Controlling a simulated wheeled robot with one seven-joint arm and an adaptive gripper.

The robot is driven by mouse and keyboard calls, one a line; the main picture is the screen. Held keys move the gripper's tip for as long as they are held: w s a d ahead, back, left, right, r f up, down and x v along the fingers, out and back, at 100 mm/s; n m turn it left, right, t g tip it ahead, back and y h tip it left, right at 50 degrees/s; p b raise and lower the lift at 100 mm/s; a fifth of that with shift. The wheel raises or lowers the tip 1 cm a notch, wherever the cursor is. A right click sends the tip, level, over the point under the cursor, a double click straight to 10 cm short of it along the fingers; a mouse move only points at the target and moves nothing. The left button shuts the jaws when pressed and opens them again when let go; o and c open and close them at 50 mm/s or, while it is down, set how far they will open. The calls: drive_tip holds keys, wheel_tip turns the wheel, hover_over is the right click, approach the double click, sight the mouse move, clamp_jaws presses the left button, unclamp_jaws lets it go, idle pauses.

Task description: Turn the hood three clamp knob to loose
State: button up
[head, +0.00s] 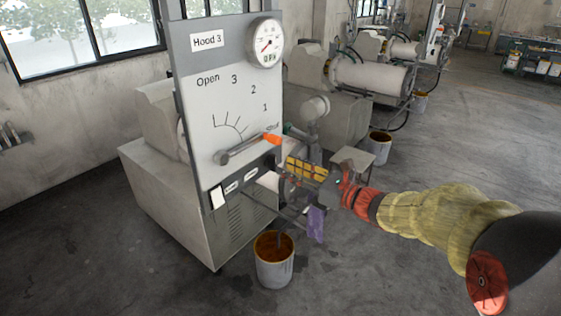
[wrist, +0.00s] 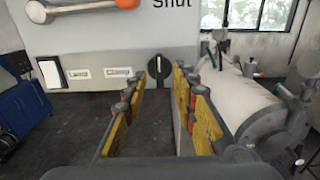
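The hood three panel (head: 226,125) carries a "Hood 3" sign (head: 207,41). In the wrist view, a small dark knob (wrist: 158,66) with a pale, roughly upright pointer mark sits on the panel's lower strip. It is just right of a "Clamp" label (wrist: 118,72). No loose marking is readable. The left fingertip lies close to the knob in the picture; contact cannot be told.
A lever (head: 240,151) with an orange end sits above the lower strip, its end near "Shut". A round gauge (head: 265,43) is at the top. A bucket (head: 274,263) stands on the floor below my gripper. A pale mill drum (wrist: 255,95) stands at the right.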

sight(276, 163)
drive_tip(key=shift+p+x, duration=0.35)
drive_tip(key=shift+x, duration=1.45)
drive_tip(key=shift+c, duration=0.4)
clamp_jaws()
